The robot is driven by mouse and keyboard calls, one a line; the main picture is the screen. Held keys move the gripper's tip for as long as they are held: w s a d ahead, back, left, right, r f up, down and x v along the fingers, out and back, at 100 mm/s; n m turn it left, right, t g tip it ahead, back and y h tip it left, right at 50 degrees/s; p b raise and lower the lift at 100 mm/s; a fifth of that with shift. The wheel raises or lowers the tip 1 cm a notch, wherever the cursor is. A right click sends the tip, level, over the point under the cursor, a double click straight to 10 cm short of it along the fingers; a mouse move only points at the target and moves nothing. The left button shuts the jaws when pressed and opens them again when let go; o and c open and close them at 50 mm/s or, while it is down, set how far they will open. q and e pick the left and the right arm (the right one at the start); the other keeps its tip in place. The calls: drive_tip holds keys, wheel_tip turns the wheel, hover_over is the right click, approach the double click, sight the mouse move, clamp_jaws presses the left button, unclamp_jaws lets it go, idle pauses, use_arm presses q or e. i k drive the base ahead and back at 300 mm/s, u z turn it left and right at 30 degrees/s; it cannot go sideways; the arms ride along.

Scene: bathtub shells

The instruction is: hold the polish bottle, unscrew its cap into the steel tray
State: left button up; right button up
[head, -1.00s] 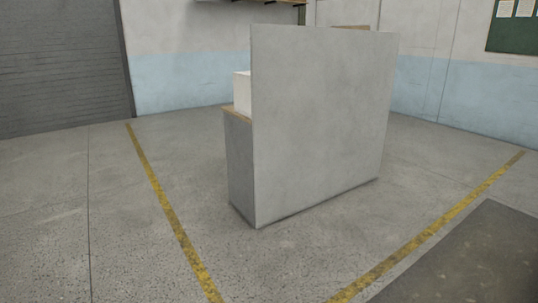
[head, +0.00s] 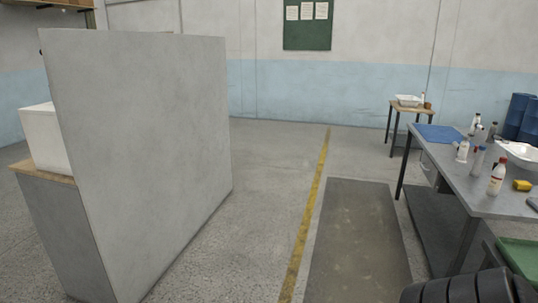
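Several bottles stand on a grey workbench (head: 450,180) at the right in the head view. One is a white bottle with a red cap (head: 497,178), upright near the bench's middle. Another pale bottle (head: 462,150) stands further back, and a clear one (head: 478,160) stands between them. I cannot tell which is the polish bottle. A pale tray (head: 520,156) lies on the bench at the right edge, partly cut off. I cannot tell whether it is the steel tray. Neither of my grippers is in view.
A tall grey partition (head: 150,150) blocks the left. A small table (head: 412,110) with a white basin (head: 408,100) stands at the back. Dark ribbed round shapes (head: 470,290) and a green surface (head: 520,254) are at the lower right.

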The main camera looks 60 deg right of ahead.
sight(499, 173)
drive_tip(key=z, duration=2.65)
drive_tip(key=i, duration=3.35)
drive_tip(key=z, duration=0.85)
